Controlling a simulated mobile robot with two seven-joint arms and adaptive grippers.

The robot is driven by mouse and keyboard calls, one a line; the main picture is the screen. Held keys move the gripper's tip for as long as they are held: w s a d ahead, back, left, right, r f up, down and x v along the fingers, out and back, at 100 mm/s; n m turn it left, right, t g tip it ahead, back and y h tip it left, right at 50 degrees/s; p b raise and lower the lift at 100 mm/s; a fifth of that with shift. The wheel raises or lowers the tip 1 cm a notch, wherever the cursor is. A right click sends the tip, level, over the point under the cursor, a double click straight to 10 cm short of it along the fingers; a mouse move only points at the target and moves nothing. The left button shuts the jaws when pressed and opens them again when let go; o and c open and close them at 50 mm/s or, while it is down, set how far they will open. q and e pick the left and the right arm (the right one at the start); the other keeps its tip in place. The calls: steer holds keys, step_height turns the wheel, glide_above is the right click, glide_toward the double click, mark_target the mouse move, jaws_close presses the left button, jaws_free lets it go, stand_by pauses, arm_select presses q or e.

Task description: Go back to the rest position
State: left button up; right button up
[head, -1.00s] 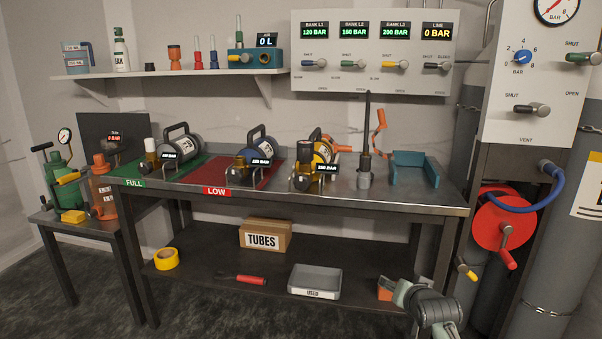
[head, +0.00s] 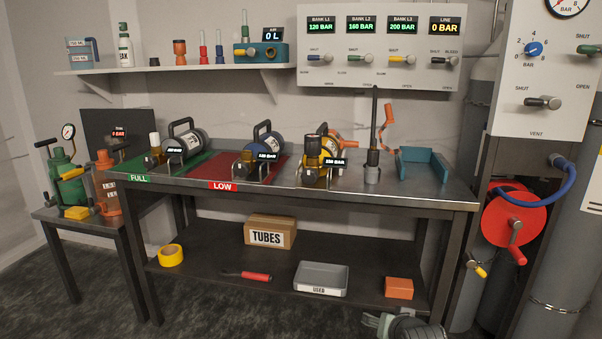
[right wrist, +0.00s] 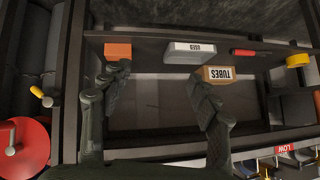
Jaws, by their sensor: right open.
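My right gripper (head: 382,322) shows at the bottom edge of the head view, low in front of the bench and partly cut off by the frame. In the right wrist view its two dark fingers stand wide apart with nothing between them (right wrist: 158,82). That view is upside down and faces the bench's lower shelf (head: 215,290). My left gripper is not in view.
The lower shelf holds an orange block (head: 399,288), a grey tray (head: 321,278), a TUBES box (head: 270,232) and yellow tape (head: 171,256). A red hose reel (head: 508,225) stands right of the bench. Cylinders with handles stand on the worktop. Floor is clear at the front left.

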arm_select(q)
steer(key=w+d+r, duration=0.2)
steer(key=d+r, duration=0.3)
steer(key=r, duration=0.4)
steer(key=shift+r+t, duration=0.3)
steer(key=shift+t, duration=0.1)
arm_select(e)
steer(key=s+d+f+n+g, duration=0.1)
steer(key=s+f, duration=0.4)
steer(key=s, duration=0.6)
steer(key=s+d+f+n+g+h, duration=0.1)
steer(key=s+d+f+n+g, duration=0.1)
steer(key=s+f, duration=0.4)
steer(key=s+d+f+n+g, duration=0.1)
steer(key=s+d+f+g, duration=0.2)
steer(key=s, duration=1.4)
step_height(320, 180, down, 2)
steer(key=shift+d+f+n+g, duration=0.15)
steer(key=shift+d+n+g, duration=0.15)
steer(key=shift+d+n, duration=0.1)
